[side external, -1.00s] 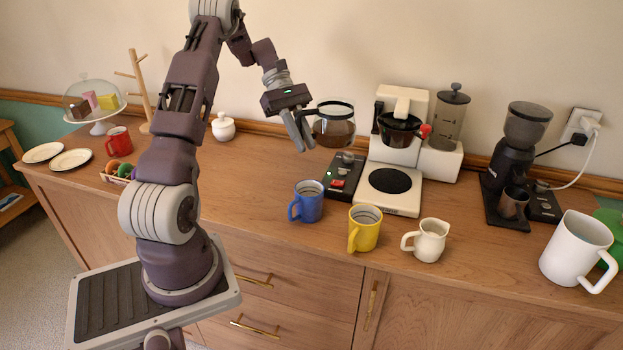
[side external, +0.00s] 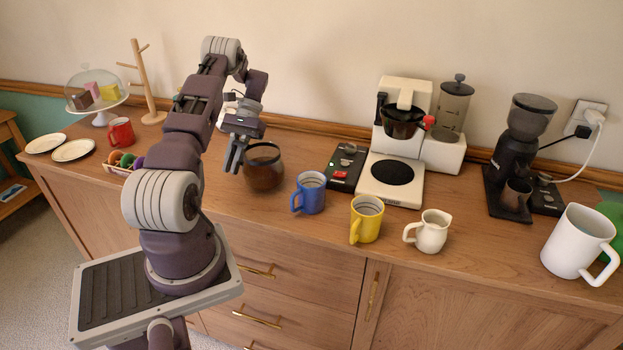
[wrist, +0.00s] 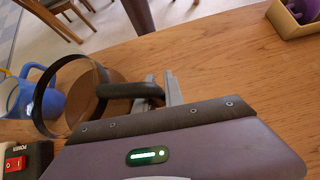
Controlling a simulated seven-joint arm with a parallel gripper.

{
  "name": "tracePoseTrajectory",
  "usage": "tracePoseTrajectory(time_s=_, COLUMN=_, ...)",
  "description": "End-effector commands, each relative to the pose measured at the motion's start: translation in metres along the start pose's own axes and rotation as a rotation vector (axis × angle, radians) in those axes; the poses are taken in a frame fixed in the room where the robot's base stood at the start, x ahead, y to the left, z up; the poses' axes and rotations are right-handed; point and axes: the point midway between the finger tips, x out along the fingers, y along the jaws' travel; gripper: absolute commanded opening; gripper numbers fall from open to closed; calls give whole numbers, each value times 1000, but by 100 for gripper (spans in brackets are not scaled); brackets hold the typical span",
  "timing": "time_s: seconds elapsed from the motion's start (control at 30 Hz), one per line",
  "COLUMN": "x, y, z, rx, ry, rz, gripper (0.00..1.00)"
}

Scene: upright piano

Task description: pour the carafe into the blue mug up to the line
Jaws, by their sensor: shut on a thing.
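My gripper (side external: 236,160) is shut on the black handle of the glass carafe (side external: 264,174), which holds dark brown liquid. The carafe looks about upright, left of the blue mug (side external: 309,192) and apart from it. I cannot tell whether its base touches the counter. The blue mug stands upright, handle to the left, with rings on its pale inside; its fill level is not clear. In the wrist view the carafe's rim (wrist: 44,88) is at the left, its handle (wrist: 130,90) runs between my fingers (wrist: 165,92), and the blue mug (wrist: 50,103) is partly hidden behind the carafe.
A yellow mug (side external: 366,220) and cream jug (side external: 431,232) stand right of the blue mug. Behind are a black switch box (side external: 343,168) and the coffee maker with its hot plate (side external: 389,190). A small crate (side external: 122,168) is at the left. Counter in front of the carafe is clear.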

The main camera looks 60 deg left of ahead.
Motion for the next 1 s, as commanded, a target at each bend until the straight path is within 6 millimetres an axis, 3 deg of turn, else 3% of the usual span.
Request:
tracePoseTrajectory(time_s=0.53, x=-16, y=10, z=18, rx=-102, ry=28, rz=-130, gripper=0)
tracePoseTrajectory(time_s=1.0, x=-41, y=36, z=50, rx=-315, ry=85, rz=-345, gripper=0)
